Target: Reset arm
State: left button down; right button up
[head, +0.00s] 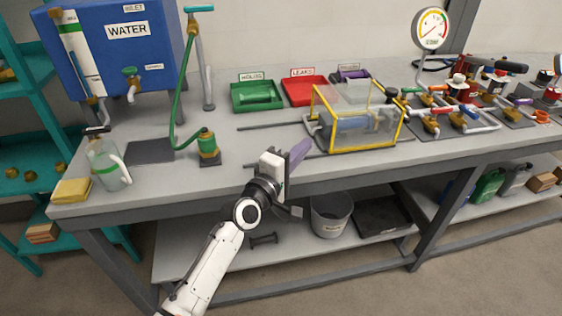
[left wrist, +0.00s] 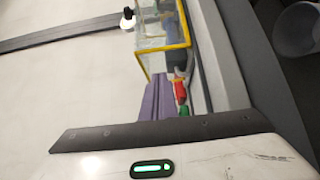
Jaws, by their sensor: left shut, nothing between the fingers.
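My left arm comes in from the bottom of the head view. Its left gripper (head: 301,149) is over the front edge of the grey bench (head: 225,180), with purple fingers pointing up and right toward the clear yellow-framed box (head: 362,147). The fingers are shut and hold nothing. In the left wrist view the purple fingers (left wrist: 155,99) show beyond the dark edge of the gripper body, with the yellow frame (left wrist: 163,48) above them. My right gripper is not in either view.
Green (head: 257,95) and red (head: 304,91) trays sit behind. Valves and pipes (head: 450,115) stand right. A grey bucket (head: 331,215) is on the lower shelf.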

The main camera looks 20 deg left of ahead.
pick_arm(q)
jog(key=v, duration=0.6)
jog(key=s+f+m+g+y, duration=0.1)
jog(key=s+f+m+g, duration=0.3)
jog(key=s+f+m, duration=0.4)
jog(key=s+f+m+g+y, duration=0.1)
jog(key=s+f+m+g, duration=0.3)
jog(key=s+f+m, duration=0.5)
jog(key=s+a+f, duration=0.1)
jog(key=s+f, duration=0.9)
jog(key=s, duration=0.3)
jog(key=shift+s+f+g, duration=0.3)
jog(key=shift+s+g, duration=0.05)
jog(key=shift+g, duration=0.05)
